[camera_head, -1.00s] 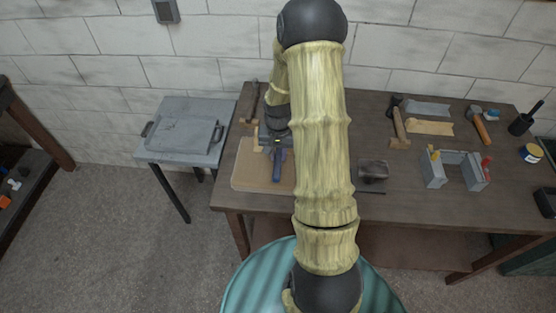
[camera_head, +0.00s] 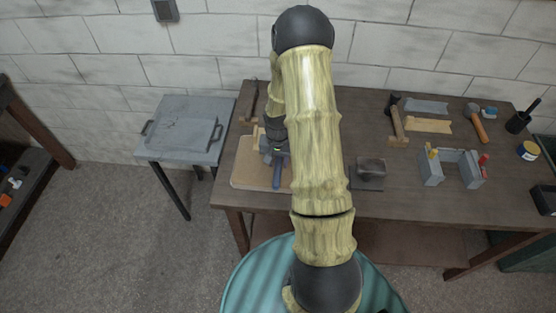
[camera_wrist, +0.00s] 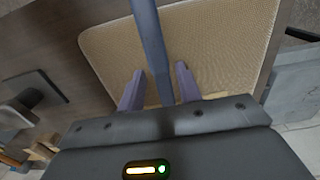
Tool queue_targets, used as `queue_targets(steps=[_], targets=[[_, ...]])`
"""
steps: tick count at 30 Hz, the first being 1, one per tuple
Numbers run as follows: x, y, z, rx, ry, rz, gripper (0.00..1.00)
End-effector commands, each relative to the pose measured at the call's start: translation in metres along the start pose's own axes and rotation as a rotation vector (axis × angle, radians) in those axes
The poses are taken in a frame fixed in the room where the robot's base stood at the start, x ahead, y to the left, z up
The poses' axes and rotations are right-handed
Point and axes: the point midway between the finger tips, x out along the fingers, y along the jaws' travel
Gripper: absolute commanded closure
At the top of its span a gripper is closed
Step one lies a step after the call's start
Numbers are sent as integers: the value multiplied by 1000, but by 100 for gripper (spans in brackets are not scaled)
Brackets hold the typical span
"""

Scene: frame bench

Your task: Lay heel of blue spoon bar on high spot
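The blue spoon bar (camera_wrist: 150,42) shows in the wrist view as a blue-grey bar over a tan board (camera_wrist: 222,45). It runs from the top edge down between my two fingers. My gripper (camera_wrist: 160,72) is open around it, with a gap on each side. In the head view my gripper (camera_head: 275,150) is low over the tan board (camera_head: 246,172), and the blue bar (camera_head: 277,180) pokes out below it. My wrist hides the bar's other end. I cannot tell where the high spot is; a grey panel (camera_head: 187,135) with handles lies on the left side table.
A dark block (camera_head: 371,166) on a plate stands right of my arm. A grey bracket (camera_head: 432,172) with yellow and red parts is farther right. Hammers (camera_head: 397,125) and a cup (camera_head: 519,122) lie behind. A gap separates the bench (camera_head: 395,205) from the side table (camera_head: 160,155).

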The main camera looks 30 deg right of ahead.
Motion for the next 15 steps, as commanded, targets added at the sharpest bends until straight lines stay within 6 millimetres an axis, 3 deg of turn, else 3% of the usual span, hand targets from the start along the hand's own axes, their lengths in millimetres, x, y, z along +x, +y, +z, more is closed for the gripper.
queue_targets(steps=[15], targets=[[-8,0,-1,0,2,0,57]])
